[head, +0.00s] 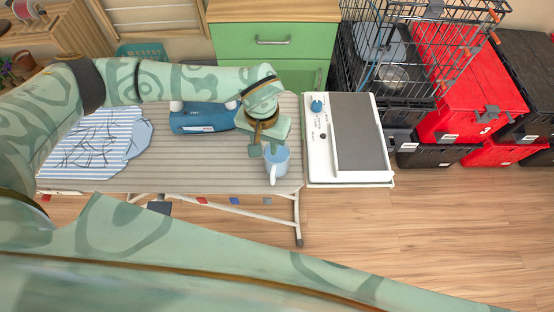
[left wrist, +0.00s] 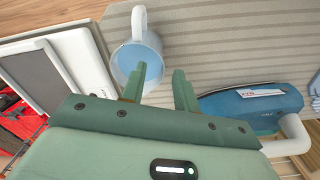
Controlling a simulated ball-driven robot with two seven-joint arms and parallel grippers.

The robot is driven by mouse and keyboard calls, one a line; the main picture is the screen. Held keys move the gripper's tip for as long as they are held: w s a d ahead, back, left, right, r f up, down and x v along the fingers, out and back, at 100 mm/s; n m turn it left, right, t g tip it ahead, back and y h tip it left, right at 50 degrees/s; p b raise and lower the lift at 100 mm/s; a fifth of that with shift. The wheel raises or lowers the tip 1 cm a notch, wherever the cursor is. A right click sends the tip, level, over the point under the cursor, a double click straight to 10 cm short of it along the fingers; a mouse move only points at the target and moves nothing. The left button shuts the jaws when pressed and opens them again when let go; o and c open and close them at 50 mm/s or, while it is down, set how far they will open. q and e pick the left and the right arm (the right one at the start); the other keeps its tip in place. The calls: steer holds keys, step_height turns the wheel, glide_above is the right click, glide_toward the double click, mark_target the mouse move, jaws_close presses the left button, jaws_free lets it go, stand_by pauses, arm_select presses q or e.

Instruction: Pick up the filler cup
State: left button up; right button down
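The filler cup (head: 277,160) is a light blue cup with a pale handle, upright near the right front end of the slatted board. In the left wrist view the cup (left wrist: 153,45) shows at the top, with its handle pointing up and its inside blue. My left gripper (head: 267,147) is directly above and beside the cup, fingers pointing down. Its two fingers (left wrist: 161,75) are apart, with nothing clearly clamped. One fingertip overlaps the cup's opening and the other is outside the rim. I cannot tell whether either touches it. My right gripper is out of view.
A blue iron-like appliance (head: 203,118) lies left of my gripper on the ironing board (head: 200,173). A striped cloth (head: 80,140) lies at the left end. A white unit with a grey panel (head: 318,150) stands close right. Red and black totes (head: 445,125) and a wire crate (head: 390,60) are beyond.

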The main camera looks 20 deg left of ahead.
arm_select(q)
step_height(320, 180, down, 7)
steer(key=shift+b, duration=0.6)
jaws_close()
